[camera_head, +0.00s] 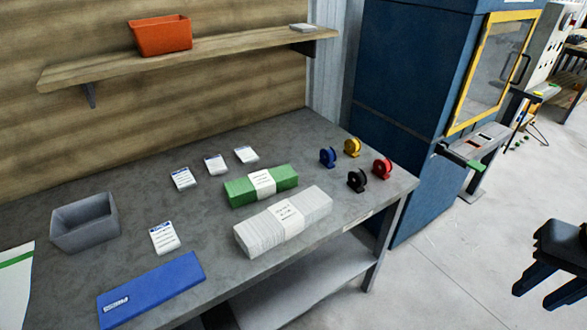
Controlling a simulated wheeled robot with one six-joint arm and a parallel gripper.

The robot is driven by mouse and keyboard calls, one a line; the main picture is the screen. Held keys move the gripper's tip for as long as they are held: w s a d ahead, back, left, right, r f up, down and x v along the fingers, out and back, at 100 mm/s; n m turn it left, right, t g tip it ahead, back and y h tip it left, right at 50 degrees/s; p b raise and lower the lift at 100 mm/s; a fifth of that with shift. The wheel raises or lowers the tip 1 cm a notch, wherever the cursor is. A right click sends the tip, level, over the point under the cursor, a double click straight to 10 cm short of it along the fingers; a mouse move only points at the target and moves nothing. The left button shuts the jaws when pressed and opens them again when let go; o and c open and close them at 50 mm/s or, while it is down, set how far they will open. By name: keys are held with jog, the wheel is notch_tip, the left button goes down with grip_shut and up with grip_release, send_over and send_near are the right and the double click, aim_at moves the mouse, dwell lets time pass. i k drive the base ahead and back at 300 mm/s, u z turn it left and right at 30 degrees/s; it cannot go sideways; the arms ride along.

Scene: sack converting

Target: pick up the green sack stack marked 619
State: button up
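A green sack stack (238,191) with a white paper band around its middle lies on the grey workbench (345,136). The print on its band is too small to read, so I cannot confirm 619. A larger white sack stack (262,236), also banded, lies just in front of it. My gripper (533,298) shows at the right edge, black, partly cut off by the frame. Its two fingers look apart with nothing between them. It is over the floor, well to the right of the bench and far from the green stack.
Tape rolls in blue (327,157), yellow (352,146), red (382,168) and black (356,180) stand right of the stacks. Several white cards, a grey bin (85,222) and a blue folder-like item (152,290) lie left. A shelf (200,50) overhangs the back; a blue machine (410,80) stands right.

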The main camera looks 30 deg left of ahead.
aim_at(263, 185)
jog(key=u, duration=0.1)
jog(key=i, duration=0.75)
jog(key=u, duration=1)
jog(key=i, duration=0.75)
jog(key=u, duration=0.65)
